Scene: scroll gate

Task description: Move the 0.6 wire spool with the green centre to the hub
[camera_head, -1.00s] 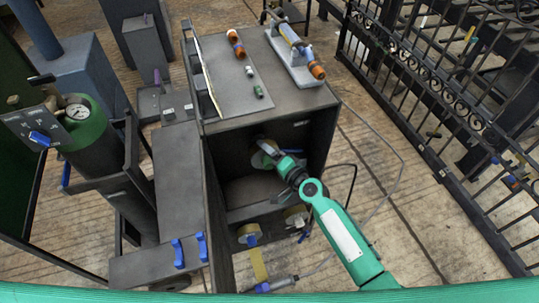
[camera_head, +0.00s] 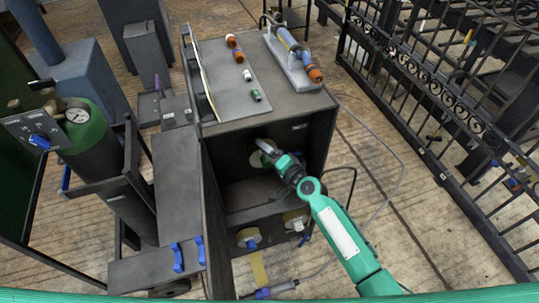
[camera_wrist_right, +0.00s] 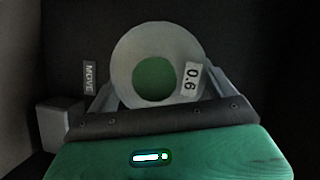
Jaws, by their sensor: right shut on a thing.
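The 0.6 wire spool (camera_wrist_right: 188,45) is a pale disc with a green centre and a "0.6" tag in the right wrist view. In the head view its pale rim (camera_head: 256,160) shows inside the upper compartment of the dark cabinet. My right gripper (camera_head: 265,150) reaches into that compartment and is shut on the spool, with a finger on each side in the wrist view. I cannot tell whether the spool touches the compartment's back or a hub, as the gripper and spool hide what is behind. My left gripper is not in view.
Two other spools, one with a blue part (camera_head: 249,238) and one pale (camera_head: 295,218), sit low in the cabinet (camera_head: 290,115). Small coloured parts lie on top. A black gate (camera_head: 440,100) stands right.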

